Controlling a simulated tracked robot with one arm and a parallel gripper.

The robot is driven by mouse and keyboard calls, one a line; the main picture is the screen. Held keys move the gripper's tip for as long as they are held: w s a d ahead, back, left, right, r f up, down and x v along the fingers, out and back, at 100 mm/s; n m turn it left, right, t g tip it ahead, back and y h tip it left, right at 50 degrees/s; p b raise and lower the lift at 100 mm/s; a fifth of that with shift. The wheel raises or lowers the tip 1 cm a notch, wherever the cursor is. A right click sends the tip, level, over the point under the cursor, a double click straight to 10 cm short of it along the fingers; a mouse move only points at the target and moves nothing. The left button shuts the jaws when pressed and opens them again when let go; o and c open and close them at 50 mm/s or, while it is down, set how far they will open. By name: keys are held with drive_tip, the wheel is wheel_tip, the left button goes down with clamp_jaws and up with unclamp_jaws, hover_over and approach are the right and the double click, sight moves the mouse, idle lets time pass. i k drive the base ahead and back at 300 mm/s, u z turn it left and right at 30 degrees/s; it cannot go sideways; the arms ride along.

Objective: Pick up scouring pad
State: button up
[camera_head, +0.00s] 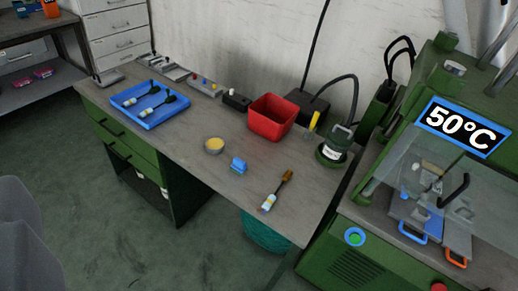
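The workbench (186,150) stands in the middle of the view. My gripper does not show in this view.
A blue tray (156,117) with brushes lies left on the bench, and a red bin (272,117) stands behind the blue thing. A green canister (335,147) stands at the right end. A green machine (350,265) marked 50°C borders the bench. Floor in front is clear.

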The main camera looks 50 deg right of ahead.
sight(238, 166)
drive_tip(key=z, duration=0.55)
drive_tip(key=i, duration=0.95)
drive_tip(key=z, duration=0.95)
drive_tip(key=i, duration=0.4)
drive_tip(key=z, duration=0.2)
drive_tip(key=k, duration=0.95)
drive_tip(key=z, duration=0.15)
drive_tip(key=i, duration=0.95)
drive_tip(key=u, duration=0.1)
